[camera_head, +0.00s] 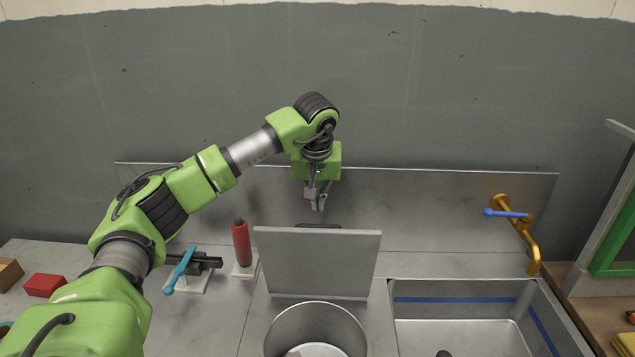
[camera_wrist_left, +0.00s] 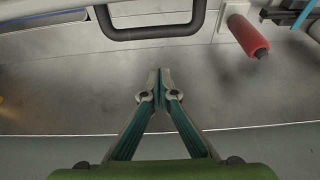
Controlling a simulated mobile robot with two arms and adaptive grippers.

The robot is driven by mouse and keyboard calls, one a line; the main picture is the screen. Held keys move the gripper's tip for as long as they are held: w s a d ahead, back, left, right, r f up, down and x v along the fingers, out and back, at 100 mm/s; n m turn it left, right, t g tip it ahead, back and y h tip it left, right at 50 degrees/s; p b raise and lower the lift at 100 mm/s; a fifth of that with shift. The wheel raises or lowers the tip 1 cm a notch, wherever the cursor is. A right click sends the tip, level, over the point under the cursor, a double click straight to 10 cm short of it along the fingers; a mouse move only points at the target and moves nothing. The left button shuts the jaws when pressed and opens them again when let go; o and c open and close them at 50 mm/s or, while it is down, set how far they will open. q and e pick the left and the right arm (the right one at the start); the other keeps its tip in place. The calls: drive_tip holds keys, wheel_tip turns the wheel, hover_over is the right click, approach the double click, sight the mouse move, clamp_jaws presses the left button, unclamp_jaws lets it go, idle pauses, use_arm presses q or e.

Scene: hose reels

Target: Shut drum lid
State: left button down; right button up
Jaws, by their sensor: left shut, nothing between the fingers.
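The drum (camera_head: 316,312) is a round grey metal tub set in the counter, open at the top. Its flat grey lid (camera_head: 317,262) stands raised, nearly upright, behind the opening. A dark handle (camera_head: 318,226) shows just above the lid's top edge; in the left wrist view it is a black bar handle (camera_wrist_left: 150,32). My left gripper (camera_head: 318,208) points down above and behind the lid, close to the handle. Its fingers (camera_wrist_left: 160,75) are together with nothing between them, apart from the handle. My right gripper is in neither view.
A metal sink (camera_head: 455,300) with a brass tap (camera_head: 531,240) is at the right. A red cylinder (camera_head: 241,243) stands left of the lid, beside a blue-handled clamp (camera_head: 180,270). A metal backsplash (camera_head: 440,205) runs close behind my left gripper.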

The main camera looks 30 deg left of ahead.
use_arm(q)
drive_tip(key=shift+s+d+f+p, duration=0.35)
drive_tip(key=shift+s+d+p, duration=0.15)
drive_tip(key=shift+s, duration=0.25)
drive_tip(key=shift+s+d+f+p, duration=0.35)
drive_tip(key=shift+s+d+p, duration=0.1)
drive_tip(key=shift+s, duration=0.3)
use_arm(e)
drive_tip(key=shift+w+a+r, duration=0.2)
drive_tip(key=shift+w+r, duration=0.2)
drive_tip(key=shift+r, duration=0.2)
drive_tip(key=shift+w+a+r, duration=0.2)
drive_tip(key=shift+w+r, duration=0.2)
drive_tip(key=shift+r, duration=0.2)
